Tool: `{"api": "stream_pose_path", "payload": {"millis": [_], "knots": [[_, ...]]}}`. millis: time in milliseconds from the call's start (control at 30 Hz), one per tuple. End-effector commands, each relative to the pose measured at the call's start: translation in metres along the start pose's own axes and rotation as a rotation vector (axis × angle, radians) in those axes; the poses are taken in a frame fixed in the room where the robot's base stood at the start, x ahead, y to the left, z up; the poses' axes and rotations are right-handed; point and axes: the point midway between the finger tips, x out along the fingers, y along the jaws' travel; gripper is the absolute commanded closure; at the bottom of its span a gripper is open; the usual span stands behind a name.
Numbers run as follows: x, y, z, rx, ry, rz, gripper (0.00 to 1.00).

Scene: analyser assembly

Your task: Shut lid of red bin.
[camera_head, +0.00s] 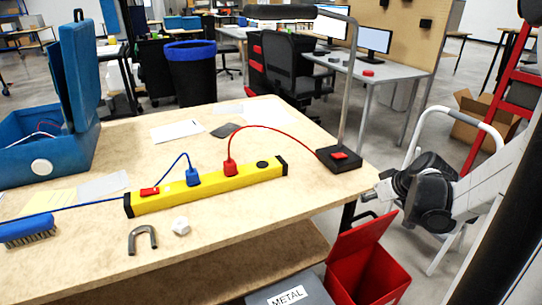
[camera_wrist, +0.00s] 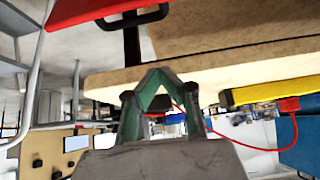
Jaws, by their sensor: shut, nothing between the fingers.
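The red bin (camera_head: 372,278) stands on the floor at the table's right front corner in the head view. Its red lid (camera_head: 360,240) is raised and tilted up, leaving the bin open. My gripper (camera_head: 371,195) is above and near the lid's upper edge in the head view.
The wooden table (camera_head: 85,245) is left of the bin; its edge is close to my gripper. A grey bin marked METAL (camera_head: 290,292) stands left of the red bin. On the table are a yellow power strip (camera_head: 207,187) and a black lamp base (camera_head: 338,160). A white ladder (camera_head: 440,125) stands behind.

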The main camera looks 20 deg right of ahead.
Motion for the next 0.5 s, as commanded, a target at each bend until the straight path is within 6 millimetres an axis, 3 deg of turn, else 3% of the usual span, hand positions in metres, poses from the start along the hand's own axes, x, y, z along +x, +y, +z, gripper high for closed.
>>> {"api": "stream_pose_path", "payload": {"millis": [33,200,367,500], "knots": [[0.006,0.016,0.012,0.003,0.008,0.008,1.0],[0.014,0.04,0.033,-0.009,0.027,0.014,1.0],[0.02,0.045,0.038,-0.015,0.032,0.015,1.0],[0.036,0.045,0.037,-0.015,0.032,0.014,1.0]]}}
